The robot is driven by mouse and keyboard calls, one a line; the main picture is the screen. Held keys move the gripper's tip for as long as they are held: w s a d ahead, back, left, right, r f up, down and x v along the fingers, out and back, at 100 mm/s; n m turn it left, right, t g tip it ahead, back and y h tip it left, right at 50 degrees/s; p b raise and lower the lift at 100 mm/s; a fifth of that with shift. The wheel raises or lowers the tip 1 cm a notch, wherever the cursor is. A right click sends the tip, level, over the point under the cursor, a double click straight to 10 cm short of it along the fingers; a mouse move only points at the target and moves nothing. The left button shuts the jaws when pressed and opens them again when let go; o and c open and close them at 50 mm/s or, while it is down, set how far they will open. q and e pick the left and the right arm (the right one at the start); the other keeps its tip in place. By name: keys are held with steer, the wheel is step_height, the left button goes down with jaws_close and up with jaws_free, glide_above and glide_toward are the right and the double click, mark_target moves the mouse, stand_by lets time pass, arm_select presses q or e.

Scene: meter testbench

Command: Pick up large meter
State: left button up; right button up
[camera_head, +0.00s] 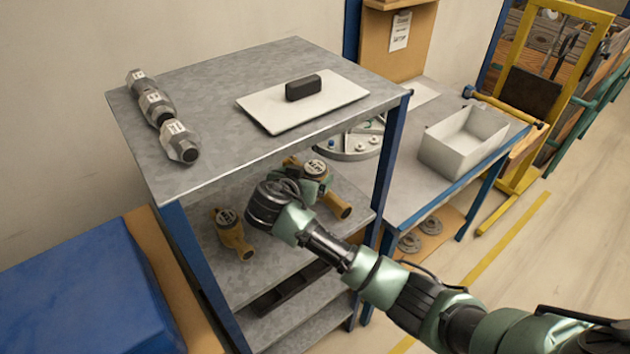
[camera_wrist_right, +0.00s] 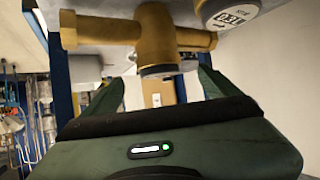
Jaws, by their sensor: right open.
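A large brass meter (camera_head: 338,205) with a round dial lies on the shelf below the rack's top, at the right. My right gripper (camera_head: 312,187) is at this meter and partly hides it. In the right wrist view, which looks upside down, the brass body (camera_wrist_right: 157,35) stands just beyond and between the fingertips of my open right gripper (camera_wrist_right: 160,88). I cannot tell whether the fingers touch it. A smaller brass meter (camera_head: 233,236) stands on the same shelf to the left. A dial meter also shows at the upper right of the wrist view (camera_wrist_right: 230,12). My left gripper is not in view.
The rack's grey top (camera_head: 215,95) holds a white plate (camera_head: 345,92) with a dark block (camera_head: 303,88) and a row of metal fittings (camera_head: 157,110). Blue posts (camera_head: 388,170) flank the shelf opening. A white bin (camera_head: 462,142) stands on the bench to the right.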

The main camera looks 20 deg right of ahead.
mark_target(312, 170)
steer(key=p+x, duration=0.1)
steer(key=x, duration=0.3)
steer(key=shift+d+p, duration=0.15)
steer(key=shift+p, duration=0.25)
steer(key=shift+w+d+f, duration=0.25)
steer(key=shift+w+f, duration=0.05)
steer(key=shift+w, duration=0.05)
steer(key=shift+c, duration=0.3)
steer(key=c, duration=0.6)
jaws_close()
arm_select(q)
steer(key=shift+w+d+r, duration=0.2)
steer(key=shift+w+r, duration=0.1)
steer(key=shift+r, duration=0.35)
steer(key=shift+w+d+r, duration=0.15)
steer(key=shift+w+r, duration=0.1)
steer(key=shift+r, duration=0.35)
arm_select(e)
steer(key=shift+w+r, duration=0.2)
steer(key=shift+r, duration=0.05)
